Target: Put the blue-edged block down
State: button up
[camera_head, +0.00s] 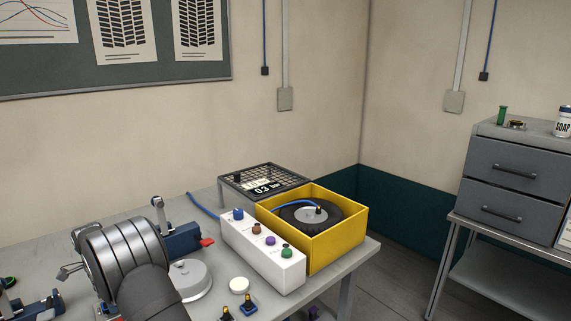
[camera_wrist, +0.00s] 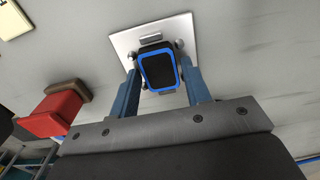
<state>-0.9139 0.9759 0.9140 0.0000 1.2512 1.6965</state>
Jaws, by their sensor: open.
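The blue-edged block (camera_wrist: 158,72) has a dark face with a bright blue rim. In the wrist view it stands on or just above a pale square plate (camera_wrist: 180,27); I cannot tell whether it touches. My gripper (camera_wrist: 160,76) is open, with one blue-grey finger on each side of the block. Small gaps seem to show between the fingers and the block. In the head view my arm fills the front left, and I cannot make out the gripper or the block there.
A red block (camera_wrist: 55,115) and a brown piece (camera_wrist: 68,90) lie left of the gripper in the wrist view. On the bench stand a white knob box (camera_head: 262,250), a yellow box (camera_head: 338,243) holding a tyre (camera_head: 335,225), a blue clamp (camera_head: 183,240) and a round grey base (camera_head: 192,281).

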jog(key=c, duration=0.7)
jog(key=shift+r, duration=3)
